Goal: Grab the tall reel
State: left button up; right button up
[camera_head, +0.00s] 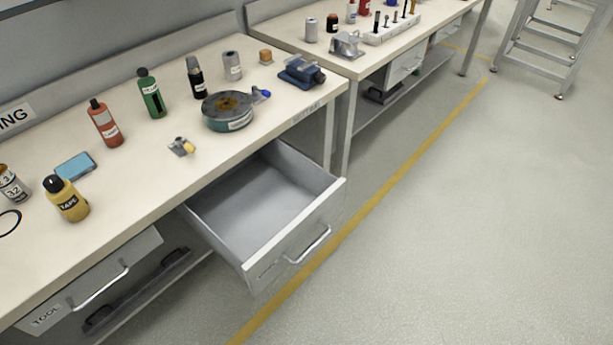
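No thing in the camera_head view is clearly marked as the tall reel. A grey upright cylinder (232,66) with a label stands toward the back of the near bench, right of a black bottle. A similar light grey cylinder (311,30) stands on the far bench. A low, wide round drum (228,112), dark green and grey with a brown centre, lies flat near the front edge of the near bench. I cannot tell whether any of these is the reel. Neither of my grippers is in view.
The near bench (150,195) also holds red (105,124), green (151,94) and yellow (66,199) bottles and a blue vise (301,72). An empty drawer (257,207) stands pulled out below its front edge. The floor at right is clear, with a step ladder (541,50) behind.

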aim_at(68, 201)
jog(key=u, duration=1.7)
jog(key=i+j, duration=0.1)
jog(key=j, duration=0.2)
jog(key=i+j, duration=0.1)
jog(key=j, duration=0.15)
jog(key=i+j, duration=0.15)
jog(key=j, duration=0.15)
jog(key=j+z, duration=0.15)
jog(key=z, duration=1.45)
